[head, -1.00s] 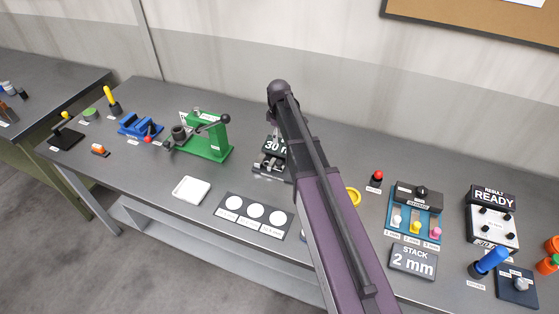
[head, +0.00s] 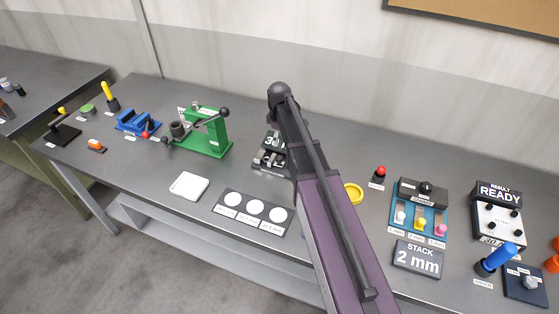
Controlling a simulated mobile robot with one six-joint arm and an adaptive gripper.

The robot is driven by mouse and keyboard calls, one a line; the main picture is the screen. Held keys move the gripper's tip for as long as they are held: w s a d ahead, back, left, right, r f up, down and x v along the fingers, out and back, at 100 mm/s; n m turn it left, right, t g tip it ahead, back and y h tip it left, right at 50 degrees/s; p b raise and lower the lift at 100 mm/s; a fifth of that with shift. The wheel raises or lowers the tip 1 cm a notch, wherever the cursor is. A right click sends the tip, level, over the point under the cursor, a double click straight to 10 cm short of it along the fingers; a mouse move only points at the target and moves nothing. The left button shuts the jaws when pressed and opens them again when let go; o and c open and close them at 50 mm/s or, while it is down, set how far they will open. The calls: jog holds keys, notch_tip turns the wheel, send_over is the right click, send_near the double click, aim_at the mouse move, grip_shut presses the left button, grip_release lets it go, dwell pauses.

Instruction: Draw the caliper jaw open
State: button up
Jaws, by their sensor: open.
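The caliper device (head: 268,158), a dark stand with metal jaw parts and a display starting with "3", stands mid-bench behind my arm. My arm covers its right side and most of the display, so I cannot tell how far its jaw is drawn. My purple and black arm rises from the bottom and ends in a dark rounded joint above the caliper. My gripper cannot be made out; the arm may hide it.
Left of the caliper are a green press (head: 207,138) and a blue vise (head: 135,123). In front lie a white tray (head: 189,187) and a dark plate with white discs (head: 251,213). To the right stand a yellow ring (head: 354,193), a red button (head: 378,174) and a "STACK 2 mm" sign (head: 417,258).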

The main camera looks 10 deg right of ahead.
aim_at(279, 157)
jog(key=shift+f+b, duration=4.65)
jog(key=shift+f, duration=0.35)
